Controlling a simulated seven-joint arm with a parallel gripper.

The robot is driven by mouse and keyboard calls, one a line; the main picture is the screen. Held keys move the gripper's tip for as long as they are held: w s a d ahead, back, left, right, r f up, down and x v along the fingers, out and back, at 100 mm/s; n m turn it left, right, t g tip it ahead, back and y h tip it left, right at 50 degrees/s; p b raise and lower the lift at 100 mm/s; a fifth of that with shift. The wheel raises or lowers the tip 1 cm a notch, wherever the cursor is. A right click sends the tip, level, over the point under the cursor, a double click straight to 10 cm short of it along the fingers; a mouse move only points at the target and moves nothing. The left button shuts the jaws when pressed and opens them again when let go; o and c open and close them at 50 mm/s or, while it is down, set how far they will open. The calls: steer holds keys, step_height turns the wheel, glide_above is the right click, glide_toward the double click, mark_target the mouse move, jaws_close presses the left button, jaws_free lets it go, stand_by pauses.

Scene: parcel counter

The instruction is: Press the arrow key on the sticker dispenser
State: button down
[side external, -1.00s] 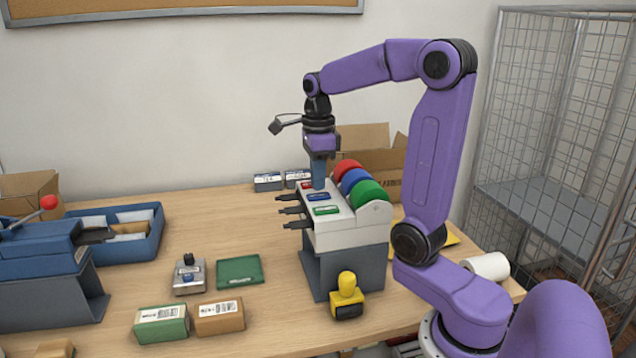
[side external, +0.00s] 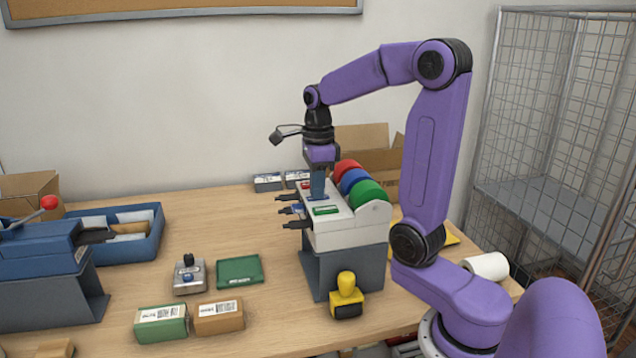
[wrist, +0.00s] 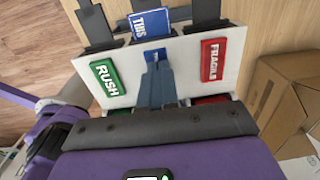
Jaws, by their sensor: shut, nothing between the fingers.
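The sticker dispenser (side external: 345,235) is a pale box on a grey stand, with red, blue and green rolls on top. In the wrist view its green RUSH key (wrist: 104,77) and red FRAGILE key (wrist: 213,60) flank a blue key (wrist: 155,56), mostly covered by my fingers, so no arrow can be read on it. My gripper (side external: 317,196) is shut and empty, pointing down with its tips at the blue key; contact looks likely. A blue sticker (wrist: 150,23) with "THIS" visible sticks out of the middle slot, also seen in the side view (side external: 297,209).
A yellow-handled stamp (side external: 346,295) stands in front of the dispenser. A green tray (side external: 239,271), another stamp (side external: 189,275) and two small parcels (side external: 161,324) lie to the left. An open cardboard box (side external: 362,139) is behind.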

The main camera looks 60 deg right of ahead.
steer(key=shift+s+f, duration=0.15)
steer(key=shift+f, duration=0.4)
steer(key=shift+r, duration=0.5)
step_height(320, 180, up, 14)
steer(key=s+a+f+n, duration=0.4)
steer(key=a+f+n, duration=0.75)
steer(key=n, duration=0.85)
steer(key=s+a+f+n, duration=0.2)
steer(key=s+f+n, duration=0.2)
steer(key=s+n, duration=0.4)
steer(key=s+a+f+n, duration=0.3)
steer(key=s+n, duration=0.5)
steer(key=n, duration=0.3)
steer(key=shift+s+a+f+n, duration=0.2)
steer(key=shift+a+f+n, duration=0.15)
steer(key=shift+f, duration=0.25)
